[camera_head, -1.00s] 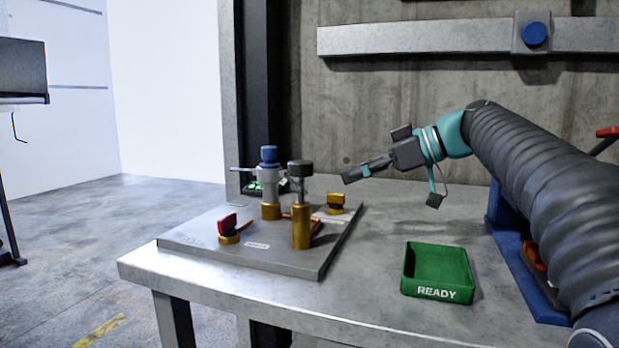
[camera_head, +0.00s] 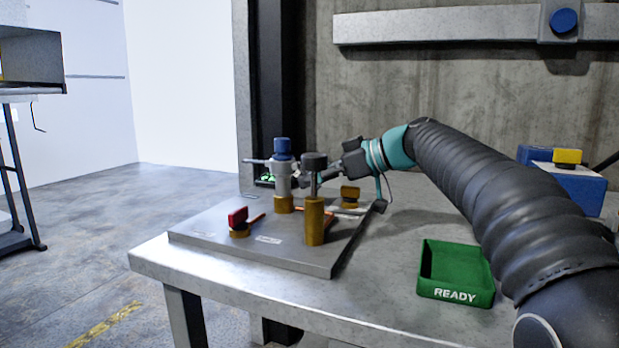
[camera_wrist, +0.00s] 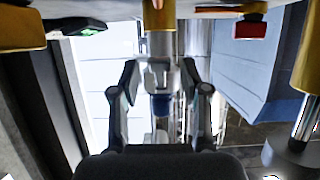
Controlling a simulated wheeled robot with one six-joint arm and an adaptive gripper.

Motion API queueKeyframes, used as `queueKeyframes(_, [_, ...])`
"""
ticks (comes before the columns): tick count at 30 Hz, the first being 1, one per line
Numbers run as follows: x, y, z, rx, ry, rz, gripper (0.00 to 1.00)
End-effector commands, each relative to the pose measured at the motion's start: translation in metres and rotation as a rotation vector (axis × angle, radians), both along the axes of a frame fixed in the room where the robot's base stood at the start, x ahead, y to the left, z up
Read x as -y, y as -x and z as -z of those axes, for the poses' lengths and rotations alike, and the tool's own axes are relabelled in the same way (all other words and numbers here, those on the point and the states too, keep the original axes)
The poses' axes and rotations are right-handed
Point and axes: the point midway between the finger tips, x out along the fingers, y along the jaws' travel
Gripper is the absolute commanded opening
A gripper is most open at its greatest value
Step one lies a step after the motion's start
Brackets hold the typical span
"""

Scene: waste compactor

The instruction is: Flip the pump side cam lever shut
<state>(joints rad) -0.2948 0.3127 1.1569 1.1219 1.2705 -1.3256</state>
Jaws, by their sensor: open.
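A silver fitting with a blue cap (camera_head: 283,150) stands upright in a brass base on the grey plate (camera_head: 205,231). A silver bar (camera_head: 256,161) sticks out from its left side; I cannot tell for sure whether this is the cam lever. My gripper (camera_head: 320,174) is behind the dark-capped post, its tips partly hidden. In the wrist view, which looks upside down, my gripper (camera_wrist: 160,68) is open, with one finger on each side of the fitting (camera_wrist: 160,46). I cannot tell whether they touch it.
A brass post with a dark cap (camera_head: 314,220) stands close in front of my gripper.

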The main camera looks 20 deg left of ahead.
Motion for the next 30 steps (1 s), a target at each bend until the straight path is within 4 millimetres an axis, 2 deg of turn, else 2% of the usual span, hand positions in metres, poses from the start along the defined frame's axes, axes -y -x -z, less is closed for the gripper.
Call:
queueKeyframes(6, [-0.012, -0.001, 0.005, 0.0, 0.0, 0.001, 0.46])
queueKeyframes(14, [-0.013, -0.001, 0.005, 0.0, 0.0, 0.001, 0.46])
queueKeyframes(20, [-0.012, -0.001, 0.005, 0.0, 0.0, 0.001, 0.0])
queueKeyframes(30, [-0.014, -0.001, 0.012, 0.003, -0.036, 0.001, 0.0])
